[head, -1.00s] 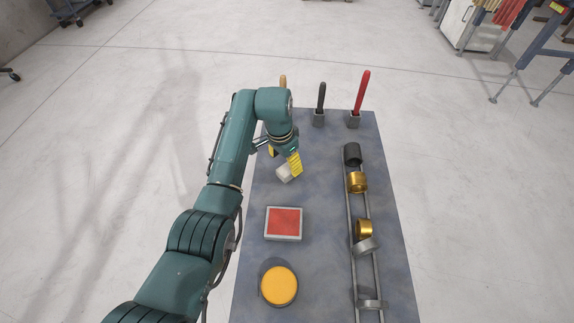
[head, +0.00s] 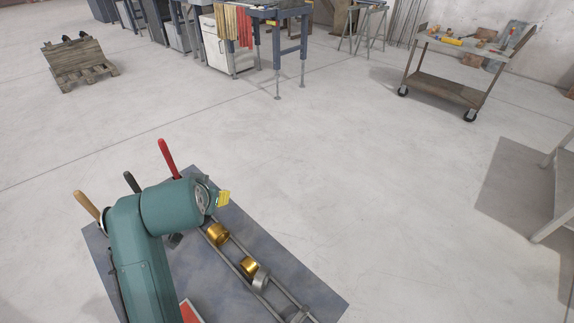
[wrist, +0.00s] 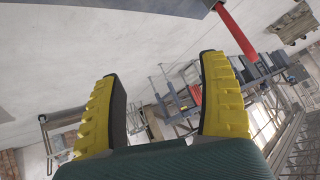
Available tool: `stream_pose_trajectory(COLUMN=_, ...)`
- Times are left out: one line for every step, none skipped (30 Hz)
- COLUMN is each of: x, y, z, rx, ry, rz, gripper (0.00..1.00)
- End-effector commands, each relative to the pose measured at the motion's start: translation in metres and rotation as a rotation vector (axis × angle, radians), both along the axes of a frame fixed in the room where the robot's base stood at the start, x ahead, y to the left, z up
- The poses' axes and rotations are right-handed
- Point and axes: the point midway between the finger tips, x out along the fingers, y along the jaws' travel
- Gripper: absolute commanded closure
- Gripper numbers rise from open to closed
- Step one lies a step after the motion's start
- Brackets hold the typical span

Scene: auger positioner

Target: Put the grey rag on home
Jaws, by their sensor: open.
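My gripper (head: 222,198) is at the far end of the table in the head view, beyond the rail of rings, mostly hidden behind my arm. In the wrist view my gripper (wrist: 160,72) has its two yellow fingers wide apart, with nothing between them. I make out no grey rag in either current view; the left part of the table is behind my arm or outside the picture. Nothing in view is marked as home. A corner of a red square pad (head: 190,313) shows at the bottom edge of the head view.
The blue-grey table (head: 300,272) carries a two-bar rail with gold rings (head: 218,235) and grey rings (head: 261,279). Tools with a red handle (head: 167,158), a black handle (head: 131,182) and a tan handle (head: 86,204) stand at its far edge. A cart (head: 450,85) stands beyond open floor.

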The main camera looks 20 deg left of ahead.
Motion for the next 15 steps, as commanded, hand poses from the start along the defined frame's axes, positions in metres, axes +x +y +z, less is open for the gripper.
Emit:
stream_pose_trajectory(x=0.018, y=-0.049, z=0.026, rx=0.046, ry=-0.129, rz=-0.048, gripper=0.24)
stream_pose_trajectory(x=0.025, y=-0.077, z=0.045, rx=0.065, ry=-0.212, rz=-0.072, gripper=0.24)
stream_pose_trajectory(x=0.029, y=-0.115, z=0.069, rx=0.084, ry=-0.323, rz=-0.104, gripper=0.24)
stream_pose_trajectory(x=0.029, y=-0.143, z=0.088, rx=0.091, ry=-0.406, rz=-0.131, gripper=0.24)
stream_pose_trajectory(x=0.025, y=-0.171, z=0.107, rx=0.094, ry=-0.489, rz=-0.157, gripper=0.24)
stream_pose_trajectory(x=0.016, y=-0.208, z=0.131, rx=0.091, ry=-0.6, rz=-0.195, gripper=0.24)
stream_pose_trajectory(x=0.006, y=-0.234, z=0.15, rx=0.083, ry=-0.682, rz=-0.223, gripper=0.24)
stream_pose_trajectory(x=-0.006, y=-0.259, z=0.167, rx=0.072, ry=-0.761, rz=-0.251, gripper=0.24)
stream_pose_trajectory(x=-0.025, y=-0.288, z=0.189, rx=0.052, ry=-0.858, rz=-0.286, gripper=0.24)
stream_pose_trajectory(x=-0.04, y=-0.307, z=0.203, rx=0.035, ry=-0.924, rz=-0.311, gripper=0.24)
stream_pose_trajectory(x=-0.055, y=-0.324, z=0.216, rx=0.017, ry=-0.985, rz=-0.333, gripper=0.24)
stream_pose_trajectory(x=-0.074, y=-0.341, z=0.23, rx=-0.005, ry=-1.055, rz=-0.359, gripper=0.24)
stream_pose_trajectory(x=-0.086, y=-0.351, z=0.239, rx=-0.02, ry=-1.097, rz=-0.374, gripper=0.24)
stream_pose_trajectory(x=-0.097, y=-0.359, z=0.246, rx=-0.033, ry=-1.132, rz=-0.387, gripper=0.24)
stream_pose_trajectory(x=-0.108, y=-0.367, z=0.254, rx=-0.048, ry=-1.169, rz=-0.399, gripper=0.24)
